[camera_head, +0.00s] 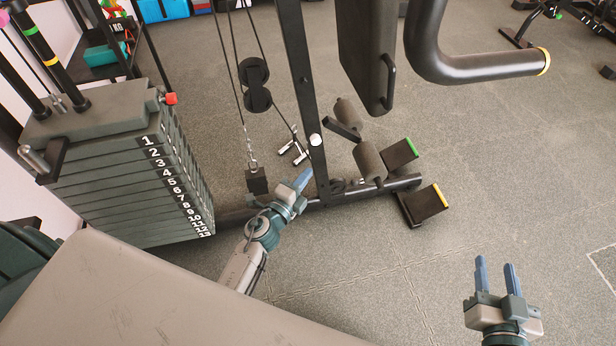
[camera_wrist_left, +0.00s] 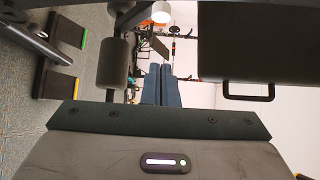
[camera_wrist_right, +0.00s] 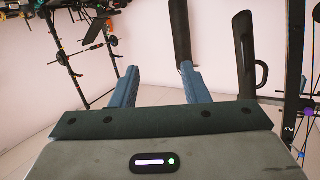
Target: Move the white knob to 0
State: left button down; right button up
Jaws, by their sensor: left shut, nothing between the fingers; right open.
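The white knob (camera_head: 315,139) sits on the black upright post of the weight machine, near the centre of the head view. It also shows as a white cylinder at the top of the left wrist view (camera_wrist_left: 162,13). My left gripper (camera_head: 306,174) is shut and empty, apart from the knob and just below it in the head view. Its closed blue fingers also show in the left wrist view (camera_wrist_left: 161,72). My right gripper (camera_head: 496,262) is open and empty over the floor at the lower right. No 0 mark is readable near the knob.
A numbered weight stack (camera_head: 130,185) with a red-ended pin (camera_head: 170,99) stands at the left. A beige padded surface (camera_head: 140,300) fills the lower left. Foam rollers (camera_head: 369,162) and a black pad (camera_head: 366,50) lie right of the post. Floor around my right gripper is clear.

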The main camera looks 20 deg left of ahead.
pick_arm(q)
send_near(320, 142)
jog(key=w+d, duration=0.2)
jog(key=d, duration=0.1)
jog(key=shift+w+a+b, duration=0.15)
jog(key=shift+w+a, duration=0.15)
jog(key=shift+w, duration=0.3)
jog(key=shift+w+a+b, duration=0.1)
jog(key=shift+w+a, duration=0.25)
jog(key=shift+w, duration=0.3)
jog(key=shift+w+a+b, duration=0.15)
jog(key=shift+w+a, duration=0.15)
jog(key=shift+w, duration=0.3)
pick_arm(e)
jog(key=shift+w+d+r+t, duration=0.1)
jog(key=shift+w+r+t, duration=0.15)
jog(key=shift+r+t, duration=0.3)
jog(key=shift+w+r+t, duration=0.2)
jog(key=shift+r+t, duration=0.1)
jog(key=shift+r, duration=0.45)
jog(key=shift+w+d+r+t, duration=0.1)
jog(key=shift+w+r+t, duration=0.15)
jog(key=shift+r+t, duration=0.3)
jog(key=shift+r, duration=0.1)
